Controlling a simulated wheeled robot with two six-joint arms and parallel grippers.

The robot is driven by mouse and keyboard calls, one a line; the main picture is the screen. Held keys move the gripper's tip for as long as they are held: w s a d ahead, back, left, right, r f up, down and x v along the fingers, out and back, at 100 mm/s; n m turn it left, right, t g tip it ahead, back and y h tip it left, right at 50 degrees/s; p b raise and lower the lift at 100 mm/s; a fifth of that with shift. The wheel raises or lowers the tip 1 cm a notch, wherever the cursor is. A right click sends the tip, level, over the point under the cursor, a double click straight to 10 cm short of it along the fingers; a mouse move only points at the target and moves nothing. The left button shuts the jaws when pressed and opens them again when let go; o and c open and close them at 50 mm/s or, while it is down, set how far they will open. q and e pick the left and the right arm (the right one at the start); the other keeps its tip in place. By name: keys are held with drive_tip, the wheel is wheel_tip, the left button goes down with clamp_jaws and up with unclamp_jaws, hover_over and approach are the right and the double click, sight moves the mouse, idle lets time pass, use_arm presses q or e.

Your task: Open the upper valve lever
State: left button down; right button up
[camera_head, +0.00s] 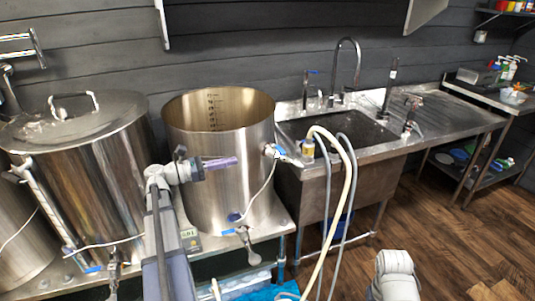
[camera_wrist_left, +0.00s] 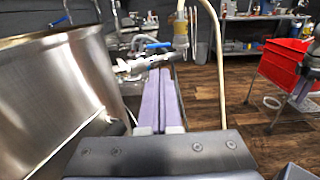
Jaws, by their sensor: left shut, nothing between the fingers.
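The upper valve lever (camera_head: 279,149) has a blue handle and sits on the right side of the open steel kettle (camera_head: 215,130), near its upper half. My left gripper (camera_head: 236,162) is in front of the kettle, left of the lever in the head view. Its purple fingers are together and hold nothing. In the wrist view the closed fingertips (camera_wrist_left: 164,72) appear close to the valve; I cannot tell whether they touch it.
A pale hose (camera_head: 350,190) and a grey one hang beside the valve at the sink (camera_head: 335,130). A lower valve (camera_head: 243,236) is on the kettle's front. A lidded kettle (camera_head: 80,150) stands left. A red crate (camera_wrist_left: 285,65) is at the right.

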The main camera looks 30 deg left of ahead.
sight(283, 152)
use_arm(q)
drive_tip(key=x, duration=1.4)
drive_tip(key=shift+d, duration=0.1)
drive_tip(key=shift+d, duration=0.1)
drive_tip(key=shift+d+n+t+y, duration=0.6)
drive_tip(key=shift+n+y, duration=0.1)
drive_tip(key=shift+y, duration=0.2)
drive_tip(key=shift+w+d+n+t+y, duration=0.3)
drive_tip(key=shift+n+t+y, duration=0.25)
drive_tip(key=shift+y, duration=0.25)
drive_tip(key=shift+w+d+n+y, duration=0.15)
drive_tip(key=shift+w+n+y, duration=0.1)
drive_tip(key=shift+n+y, duration=0.15)
drive_tip(key=shift+x, duration=0.85)
drive_tip(key=shift+d, duration=0.25)
drive_tip(key=shift+s, duration=0.15)
